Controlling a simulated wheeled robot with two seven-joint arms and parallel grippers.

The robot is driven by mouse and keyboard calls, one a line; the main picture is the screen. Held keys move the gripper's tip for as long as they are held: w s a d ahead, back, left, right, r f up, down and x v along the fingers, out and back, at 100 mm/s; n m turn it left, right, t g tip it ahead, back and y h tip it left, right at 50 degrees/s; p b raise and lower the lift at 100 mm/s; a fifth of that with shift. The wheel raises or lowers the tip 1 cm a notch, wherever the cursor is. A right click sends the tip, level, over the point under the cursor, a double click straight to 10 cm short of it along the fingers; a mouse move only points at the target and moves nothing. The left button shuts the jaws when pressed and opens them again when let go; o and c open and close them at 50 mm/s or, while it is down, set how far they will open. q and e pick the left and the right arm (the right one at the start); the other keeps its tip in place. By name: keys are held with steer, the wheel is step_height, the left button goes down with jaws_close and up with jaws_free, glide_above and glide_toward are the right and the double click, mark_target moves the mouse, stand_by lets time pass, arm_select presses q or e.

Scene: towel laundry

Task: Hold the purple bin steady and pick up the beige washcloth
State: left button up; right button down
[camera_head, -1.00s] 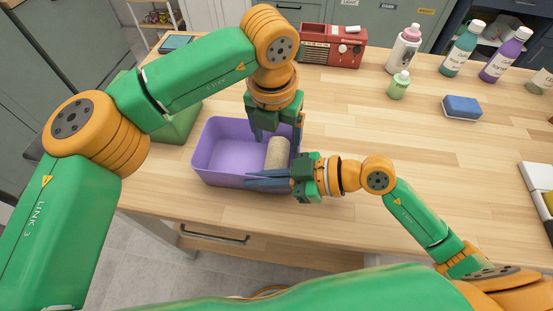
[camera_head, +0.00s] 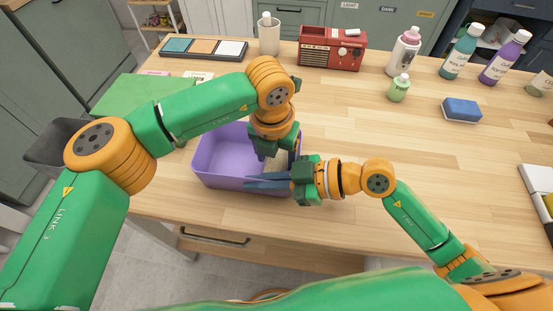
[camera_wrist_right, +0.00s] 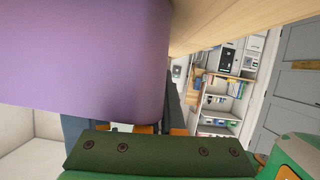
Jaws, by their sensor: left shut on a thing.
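The purple bin (camera_head: 222,160) stands upright near the table's front edge; its outer wall fills much of the right wrist view (camera_wrist_right: 85,55). My left gripper (camera_head: 268,158) reaches down into the bin's right part and is shut.
A green cloth-like block (camera_head: 140,95) lies left of the bin. A tray of coloured squares (camera_head: 203,48), a white cup (camera_head: 269,36) and a red radio (camera_head: 332,48) stand behind. Bottles (camera_head: 404,50) and a blue sponge (camera_head: 462,108) are at right. The middle right tabletop is clear.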

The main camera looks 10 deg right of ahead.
mark_target(276, 159)
arm_select(q)
step_height(276, 159, up, 10)
steer(key=shift+r, duration=0.1)
arm_select(e)
steer(key=c, duration=1)
jaws_free()
steer(key=shift+d, duration=0.1)
steer(key=v, duration=1.1)
steer(key=shift+d+r, duration=0.15)
steer(key=shift+d, duration=0.2)
